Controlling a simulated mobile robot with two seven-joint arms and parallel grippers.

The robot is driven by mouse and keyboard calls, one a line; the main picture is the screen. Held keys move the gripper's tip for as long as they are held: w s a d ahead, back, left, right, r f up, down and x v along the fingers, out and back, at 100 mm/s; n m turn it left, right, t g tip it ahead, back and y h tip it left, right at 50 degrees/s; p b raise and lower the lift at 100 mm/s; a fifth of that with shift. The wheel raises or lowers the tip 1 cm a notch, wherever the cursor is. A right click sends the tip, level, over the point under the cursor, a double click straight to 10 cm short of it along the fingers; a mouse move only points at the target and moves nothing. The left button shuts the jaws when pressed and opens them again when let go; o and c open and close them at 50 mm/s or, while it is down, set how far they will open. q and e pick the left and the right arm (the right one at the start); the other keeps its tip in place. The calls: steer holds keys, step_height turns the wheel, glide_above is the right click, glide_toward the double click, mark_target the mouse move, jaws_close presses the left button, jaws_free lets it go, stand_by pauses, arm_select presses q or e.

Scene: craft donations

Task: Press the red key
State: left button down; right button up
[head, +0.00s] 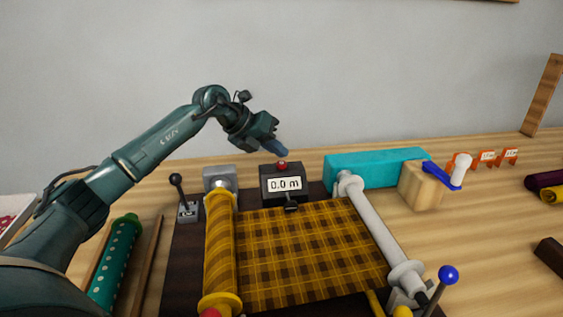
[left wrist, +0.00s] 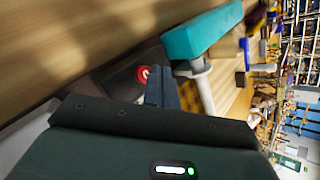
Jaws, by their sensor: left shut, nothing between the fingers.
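The red key (head: 282,165) is a round button on top of a dark counter box (head: 268,198). The box's display reads 0.0 m. In the left wrist view the red key (left wrist: 144,73) shows just left of my fingertips. My left gripper (head: 281,149) is shut and empty, with its fingertips a little above the red key in the head view. It also shows in the left wrist view (left wrist: 160,75). I cannot tell for sure whether the fingertips touch the key. My right gripper is not in view.
A yellow plaid cloth (head: 310,245) stretches between a yellow roll (head: 220,245) and a grey roller (head: 380,230). A lever (head: 178,190) stands left of the box. A teal block (head: 375,167) and a wooden block with a blue crank (head: 420,187) stand to the right.

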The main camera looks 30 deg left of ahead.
mark_target(277, 164)
arm_select(q)
steer(key=shift+r+p, duration=2.25)
steer(key=shift+r, duration=0.35)
steer(key=shift+f, duration=0.1)
